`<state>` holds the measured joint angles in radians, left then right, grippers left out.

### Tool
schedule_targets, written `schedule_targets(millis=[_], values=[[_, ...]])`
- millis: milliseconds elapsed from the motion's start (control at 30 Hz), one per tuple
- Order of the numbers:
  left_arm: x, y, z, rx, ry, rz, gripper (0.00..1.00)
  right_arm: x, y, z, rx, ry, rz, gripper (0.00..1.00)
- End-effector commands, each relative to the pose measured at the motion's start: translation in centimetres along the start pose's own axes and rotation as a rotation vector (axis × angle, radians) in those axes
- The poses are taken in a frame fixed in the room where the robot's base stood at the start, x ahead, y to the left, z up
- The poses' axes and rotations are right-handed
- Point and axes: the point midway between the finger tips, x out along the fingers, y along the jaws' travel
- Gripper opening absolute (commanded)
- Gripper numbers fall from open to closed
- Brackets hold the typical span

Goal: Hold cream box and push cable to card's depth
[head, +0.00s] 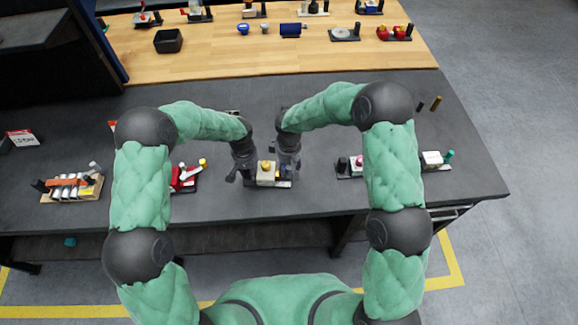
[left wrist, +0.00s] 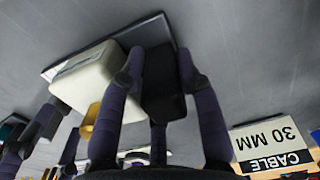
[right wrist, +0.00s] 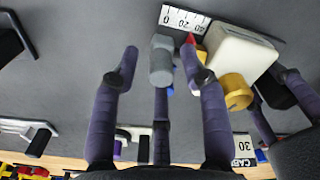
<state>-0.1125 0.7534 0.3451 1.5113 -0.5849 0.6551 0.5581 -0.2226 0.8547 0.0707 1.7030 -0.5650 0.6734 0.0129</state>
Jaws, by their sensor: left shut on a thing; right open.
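The cream box (head: 266,179) stands on a dark base near the table's front edge, with a yellow knob (right wrist: 235,92) on one side. In the left wrist view the cream box (left wrist: 88,76) is beside a black block (left wrist: 164,95). My left gripper (head: 241,175) is shut on this block, one finger on each side. My right gripper (head: 288,168) is open. In the right wrist view its fingers (right wrist: 160,58) stand on either side of a grey cylindrical cable end (right wrist: 161,66), with gaps visible. The card (left wrist: 270,146) reads "CABLE 30 MM".
A ruler strip (right wrist: 184,19) marked 0, 20, 40 lies beside the cream box. A red device (head: 184,178) is to the left and a pink-topped device (head: 352,166) to the right. A wooden bench (head: 220,50) with several small devices is behind.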

Motion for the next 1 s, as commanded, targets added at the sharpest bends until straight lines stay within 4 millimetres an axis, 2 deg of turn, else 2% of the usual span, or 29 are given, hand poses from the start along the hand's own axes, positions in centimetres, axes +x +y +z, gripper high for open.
schedule_targets(millis=[33, 167, 600, 800, 1000], values=[[0.7, 0.1, 0.7, 0.003, -0.017, -0.001, 0.0, -0.2, 0.0, 0.0, 0.0, 0.001, 0.001, 0.44], [0.7, 0.1, 0.7, 0.003, -0.017, -0.001, 0.0, -1.7, 0.0, -0.1, 0.001, 0.004, 0.002, 0.44], [0.7, 0.1, 0.7, 0.003, -0.016, -0.001, 0.0, -9.8, 0.0, 0.0, 0.0, 0.005, 0.001, 0.44], [0.7, 0.1, 0.7, 0.003, -0.016, -0.001, 0.0, -11.6, 0.0, 0.0, 0.0, 0.003, 0.002, 0.44], [0.7, 0.1, 0.7, 0.003, -0.016, -0.001, 0.0, -12.0, 0.0, 0.0, 0.0, 0.002, 0.001, 0.44]])
